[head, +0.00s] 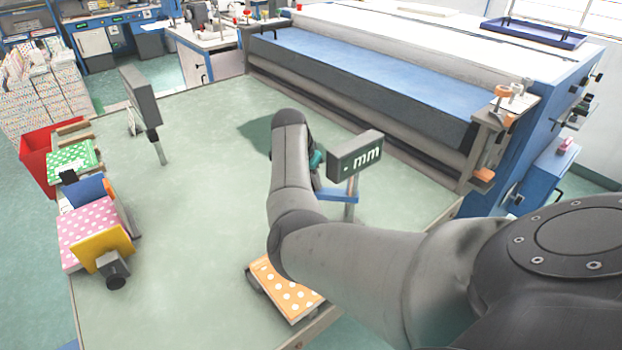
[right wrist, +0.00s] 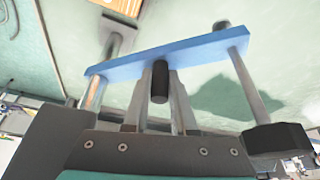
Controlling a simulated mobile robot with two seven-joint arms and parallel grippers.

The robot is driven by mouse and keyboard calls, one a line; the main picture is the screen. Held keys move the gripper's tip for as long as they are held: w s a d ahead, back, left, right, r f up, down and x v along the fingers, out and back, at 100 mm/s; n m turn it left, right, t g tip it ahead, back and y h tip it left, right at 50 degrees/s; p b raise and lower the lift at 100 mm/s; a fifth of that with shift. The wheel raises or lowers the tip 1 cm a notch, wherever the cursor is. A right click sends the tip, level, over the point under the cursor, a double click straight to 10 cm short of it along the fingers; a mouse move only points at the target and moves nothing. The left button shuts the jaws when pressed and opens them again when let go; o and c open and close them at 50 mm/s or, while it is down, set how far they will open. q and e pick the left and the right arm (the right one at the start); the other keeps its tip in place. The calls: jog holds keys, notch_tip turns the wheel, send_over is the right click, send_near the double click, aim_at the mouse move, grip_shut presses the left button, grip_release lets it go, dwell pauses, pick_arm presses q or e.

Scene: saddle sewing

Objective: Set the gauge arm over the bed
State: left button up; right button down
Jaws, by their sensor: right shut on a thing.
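The gauge arm is a flat blue bar (head: 338,196), close to the grey post under a dark box marked "mm" (head: 356,156). In the right wrist view the blue bar (right wrist: 205,48) spans the picture at a slant, with a grey post at each end and a short black knob (right wrist: 160,85) near its middle. My right gripper (right wrist: 158,100) is shut on the gauge arm at this knob, one finger on each side. In the head view my own arm mostly hides this gripper. My left gripper is not in view.
The pale green table top (head: 215,215) has wide clear room in the middle. A second dark box on a post (head: 141,97) stands at the back left. Dotted pink (head: 88,230), green (head: 72,160) and orange blocks (head: 283,287) lie near the edges. A long blue machine (head: 360,80) borders the back.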

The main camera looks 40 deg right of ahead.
jog(key=shift+s, duration=0.1)
jog(key=c, duration=0.7)
grip_release()
jog(key=shift+c, duration=0.2)
jog(key=v, duration=1.5)
jog(key=shift+a+r, duration=0.1)
